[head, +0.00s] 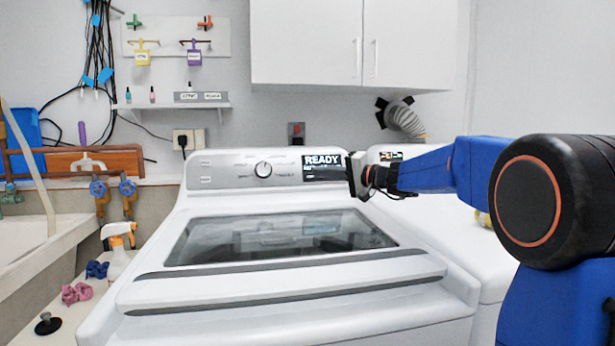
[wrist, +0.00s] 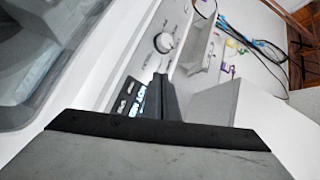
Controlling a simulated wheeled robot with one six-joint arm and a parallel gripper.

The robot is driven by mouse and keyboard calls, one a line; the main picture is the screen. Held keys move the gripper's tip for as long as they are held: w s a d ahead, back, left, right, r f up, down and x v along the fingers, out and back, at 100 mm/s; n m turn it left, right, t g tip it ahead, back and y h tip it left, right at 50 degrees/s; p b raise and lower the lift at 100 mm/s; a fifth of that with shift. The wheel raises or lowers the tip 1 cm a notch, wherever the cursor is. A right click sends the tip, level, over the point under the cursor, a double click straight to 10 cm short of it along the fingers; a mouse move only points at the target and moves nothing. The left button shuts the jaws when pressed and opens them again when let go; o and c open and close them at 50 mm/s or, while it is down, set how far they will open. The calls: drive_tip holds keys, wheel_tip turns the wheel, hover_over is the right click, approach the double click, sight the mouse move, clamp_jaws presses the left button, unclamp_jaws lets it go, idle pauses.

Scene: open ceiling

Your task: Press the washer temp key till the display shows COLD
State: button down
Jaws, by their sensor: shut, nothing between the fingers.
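The white washer (head: 290,290) stands in the middle of the head view with its lid closed. Its grey control panel (head: 225,172) runs along the back. The display (head: 323,167) is lit and reads READY in large letters; the smaller line below is too small to read. My gripper (head: 357,176) is shut and empty at the right end of the panel, just right of the display. In the wrist view the fingers (wrist: 160,88) overlap the panel beside the display (wrist: 128,103), whose tilted letters are not clear. I cannot make out the temp key or whether the fingertips touch it.
A round dial (head: 263,169) sits left of the display. A second white machine (head: 455,235) stands at the right, under my arm. White cupboards (head: 310,40) hang above. A spray bottle (head: 118,250) stands at the left. The space above the washer lid is clear.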

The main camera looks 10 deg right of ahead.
sight(310, 177)
drive_tip(key=shift+w, duration=0.15)
drive_tip(key=w+f, duration=0.3)
drive_tip(key=w, duration=0.5)
idle(0.6)
drive_tip(key=shift+w, duration=0.1)
idle(1.9)
drive_tip(key=shift+w+f, duration=0.1)
drive_tip(key=shift+w, duration=0.2)
drive_tip(key=shift+w+f, duration=0.1)
drive_tip(key=shift+w, duration=0.2)
idle(0.8)
drive_tip(key=shift+s, duration=0.1)
drive_tip(key=shift+s+r, duration=0.2)
drive_tip(key=shift+s, duration=0.4)
drive_tip(key=shift+s, duration=0.15)
